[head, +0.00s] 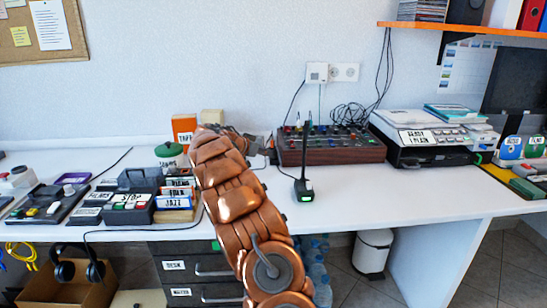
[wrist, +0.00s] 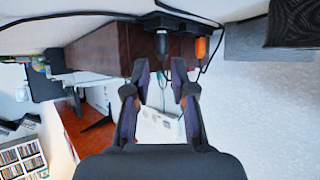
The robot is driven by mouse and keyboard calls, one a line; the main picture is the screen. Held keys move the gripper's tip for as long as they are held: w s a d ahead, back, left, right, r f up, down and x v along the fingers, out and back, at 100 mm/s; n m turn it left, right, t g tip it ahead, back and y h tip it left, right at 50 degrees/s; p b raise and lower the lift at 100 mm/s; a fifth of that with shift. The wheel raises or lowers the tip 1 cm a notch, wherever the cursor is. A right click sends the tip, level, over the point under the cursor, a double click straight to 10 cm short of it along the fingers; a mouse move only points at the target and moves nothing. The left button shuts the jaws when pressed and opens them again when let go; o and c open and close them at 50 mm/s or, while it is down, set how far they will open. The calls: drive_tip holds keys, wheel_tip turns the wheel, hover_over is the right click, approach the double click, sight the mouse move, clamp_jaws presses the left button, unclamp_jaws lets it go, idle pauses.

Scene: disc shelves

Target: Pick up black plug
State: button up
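In the wrist view, which looks upside down, a black plug (wrist: 161,44) sits in the back of the brown wooden device at the top middle. A black cable runs from it. My gripper (wrist: 158,76) is open and empty, its two dark fingers apart. The black plug is just beyond the fingertips, about in line with the gap between them, and not touched as far as I can see. In the head view my copper arm reaches over the desk, and neither the plug nor the fingers can be made out there.
An orange plug (wrist: 202,48) sits close beside the black one. The wooden mixer (head: 335,157) stands near the wall, with loose cables (head: 352,113) behind it. A microphone (head: 304,186) stands in front, and a printer (head: 425,150) stands to its right. The desk front right is clear.

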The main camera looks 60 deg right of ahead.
sight(271, 160)
drive_tip(key=shift+x, duration=2.65)
drive_tip(key=shift+w, duration=0.1)
clamp_jaws()
